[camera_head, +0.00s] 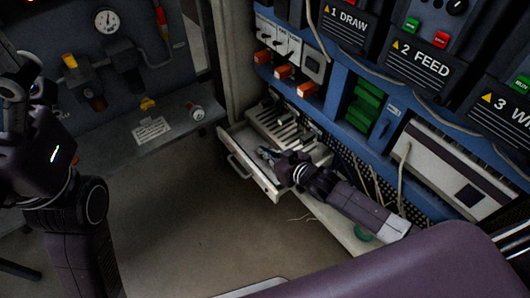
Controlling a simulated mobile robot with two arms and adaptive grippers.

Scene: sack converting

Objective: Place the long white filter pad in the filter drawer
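The filter drawer (250,168) is pulled out from the blue machine at the picture's centre, with a handle on its front. A pale slotted piece (278,125) lies at its back; I cannot tell whether this is the long white filter pad or part of the drawer. No other filter pad can be made out. My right gripper (265,154) is over the drawer's front part, fingers pointing left. The fingers look spread, with nothing visible between them.
Orange-tipped switches (284,71) and green blocks (364,103) are above the drawer. A pale ledge (340,232) with a green round object (363,233) lies below my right arm. A grey bench (165,130) stands at the left. The floor (200,220) before the drawer is mostly clear.

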